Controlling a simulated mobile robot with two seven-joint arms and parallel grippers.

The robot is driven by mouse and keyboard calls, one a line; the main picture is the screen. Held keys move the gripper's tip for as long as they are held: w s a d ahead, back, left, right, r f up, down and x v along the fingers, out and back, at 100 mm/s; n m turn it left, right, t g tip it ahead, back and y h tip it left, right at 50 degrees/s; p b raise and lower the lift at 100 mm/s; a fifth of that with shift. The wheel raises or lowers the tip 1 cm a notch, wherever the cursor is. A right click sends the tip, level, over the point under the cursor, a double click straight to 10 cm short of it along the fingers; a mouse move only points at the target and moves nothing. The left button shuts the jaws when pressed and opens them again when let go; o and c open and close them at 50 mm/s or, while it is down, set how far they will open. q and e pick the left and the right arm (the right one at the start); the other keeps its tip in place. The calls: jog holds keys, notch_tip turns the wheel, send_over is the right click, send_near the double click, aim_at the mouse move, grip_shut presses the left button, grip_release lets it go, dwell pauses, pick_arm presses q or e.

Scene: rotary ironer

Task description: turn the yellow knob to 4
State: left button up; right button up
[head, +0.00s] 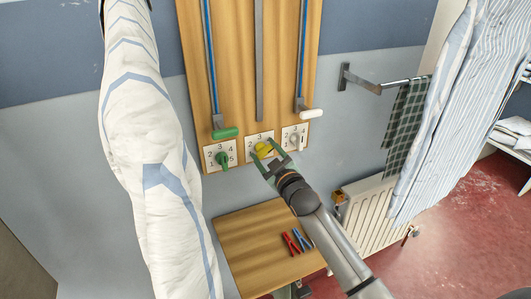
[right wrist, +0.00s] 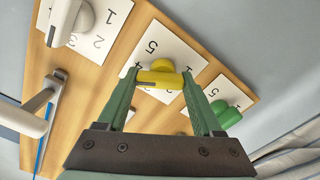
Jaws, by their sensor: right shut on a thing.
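The yellow knob (head: 264,149) sits on the middle white number plate (head: 256,139) at the lower end of a wooden board. My right gripper (head: 267,161) is at this knob. In the right wrist view the yellow knob (right wrist: 160,77) lies between the two green fingers, which are shut on it. The digits 5 and 4 show on its plate (right wrist: 152,52); other digits are partly hidden by the knob and fingers. I cannot tell exactly which digit the knob points to.
A green knob (head: 223,158) and a white knob (head: 297,139) flank the yellow one closely. Green (head: 225,133) and white (head: 312,114) lever handles hang above. Long white cloth with blue chevrons (head: 150,140) fills the left. Below is a wooden shelf (head: 250,245) with red and blue pegs.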

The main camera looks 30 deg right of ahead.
dwell(0.4)
jog(key=o, duration=1.4)
jog(key=shift+c, duration=0.2)
jog(key=s+b, duration=0.1)
jog(key=s, duration=1.1)
jog(key=shift+s+a, duration=0.25)
jog(key=shift+a, duration=0.1)
jog(key=s+a+f+m+g, duration=0.2)
jog(key=s+a+f+g, duration=0.3)
jog(key=s+f+g, duration=0.55)
jog(key=s+a+f+m+g+y, duration=0.15)
jog(key=s+f, duration=0.25)
jog(key=s, duration=0.4)
jog(key=s+a+f+g, duration=0.2)
jog(key=s+a+f, duration=0.15)
jog(key=s, duration=0.45)
jog(key=w+a+f+t+y, duration=0.1)
jog(key=w+a+f+t, duration=0.1)
jog(key=f, duration=0.3)
jog(key=w+a+f+t+y, duration=0.1)
jog(key=w+f+t, duration=0.1)
jog(key=f, duration=0.4)
jog(key=shift+a+f+t, duration=0.3)
jog(key=shift+a+t, duration=0.1)
jog(key=shift+t, duration=0.2)
